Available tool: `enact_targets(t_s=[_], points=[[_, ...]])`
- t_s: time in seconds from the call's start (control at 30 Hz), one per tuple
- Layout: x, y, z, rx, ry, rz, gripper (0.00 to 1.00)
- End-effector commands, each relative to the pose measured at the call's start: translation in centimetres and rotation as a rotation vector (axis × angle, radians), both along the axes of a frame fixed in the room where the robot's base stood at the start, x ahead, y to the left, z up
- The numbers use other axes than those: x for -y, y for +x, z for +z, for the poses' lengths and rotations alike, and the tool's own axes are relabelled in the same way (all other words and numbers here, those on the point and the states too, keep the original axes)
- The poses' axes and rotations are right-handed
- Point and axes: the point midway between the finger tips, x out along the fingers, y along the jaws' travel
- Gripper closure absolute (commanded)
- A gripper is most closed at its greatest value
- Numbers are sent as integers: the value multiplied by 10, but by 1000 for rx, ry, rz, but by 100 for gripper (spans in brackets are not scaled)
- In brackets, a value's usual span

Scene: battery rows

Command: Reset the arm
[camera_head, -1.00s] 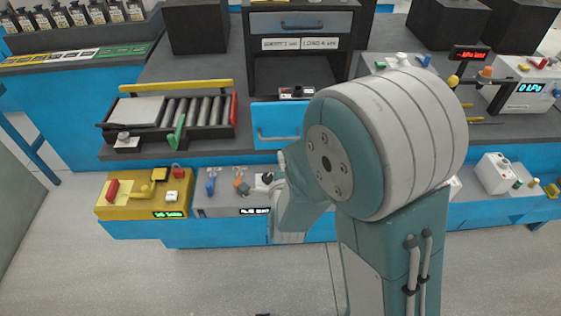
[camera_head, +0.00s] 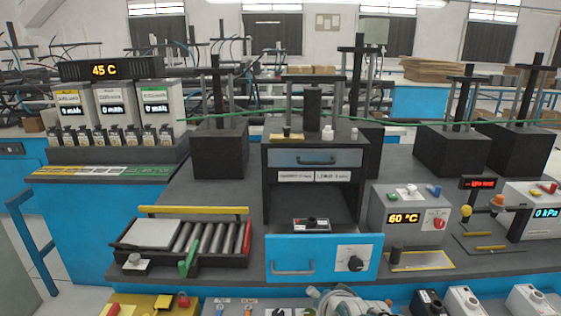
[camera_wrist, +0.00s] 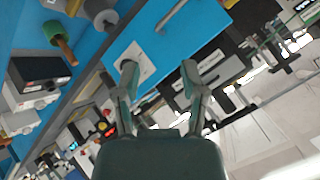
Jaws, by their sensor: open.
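My gripper (camera_wrist: 160,72) shows in the wrist view with its two fingers spread apart and nothing between them. Behind the fingers are a blue panel with a white plate and, to the right, dark and grey equipment, seen at a slant. In the head view only a small grey and teal part of my arm (camera_head: 345,303) shows at the bottom edge, just below the blue drop-down door. The fingertips cannot be made out there.
A black cabinet (camera_head: 361,195) has its blue door (camera_head: 285,258) lowered. A roller tray (camera_head: 125,253) stands left of it, and a grey 60 C box (camera_head: 376,220) stands right. Several black presses and a 45 C battery rack (camera_head: 62,73) stand behind.

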Motion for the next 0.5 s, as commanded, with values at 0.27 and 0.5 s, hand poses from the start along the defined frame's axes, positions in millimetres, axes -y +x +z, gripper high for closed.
enact_targets(t_s=[0.27,0.5], points=[[44,-83,37,-158,-348,271,46],[70,-145,49,-289,-537,435,46]])
